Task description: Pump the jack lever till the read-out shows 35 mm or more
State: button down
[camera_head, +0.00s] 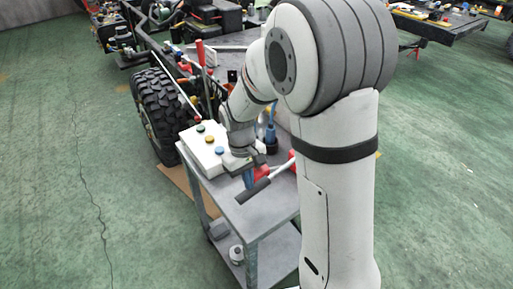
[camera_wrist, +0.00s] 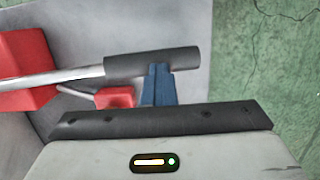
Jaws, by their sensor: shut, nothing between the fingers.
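The jack lever is a pale rod with a dark grip (camera_head: 253,190) on the grey cart top. In the wrist view the grip (camera_wrist: 125,65) lies across the upper middle, its rod running left to a red jack body (camera_wrist: 25,70). The red jack (camera_head: 263,172) is partly hidden behind my arm in the head view. My gripper (camera_head: 250,184) points down at the grip. Its blue fingers (camera_wrist: 160,70) are shut and empty, their tips overlapping the grip; whether they touch it I cannot tell. I see no millimetre read-out in either view.
A white box with green, yellow and blue buttons (camera_head: 192,149) is on the cart (camera_head: 230,208), beside my gripper. A small object (camera_head: 236,254) sits on the lower shelf. A wheeled chassis (camera_head: 158,112) stands behind. Green floor is open at left.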

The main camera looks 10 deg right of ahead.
jog(key=shift+s+f+p, duration=0.2)
jog(key=shift+s+p, duration=0.05)
jog(key=shift+p, duration=0.2)
jog(key=w+a+r+p, duration=0.2)
jog(key=a+r, duration=0.1)
jog(key=r, duration=1.1)
jog(key=shift+a, duration=0.25)
dwell(1.1)
jog(key=shift+s, duration=0.1)
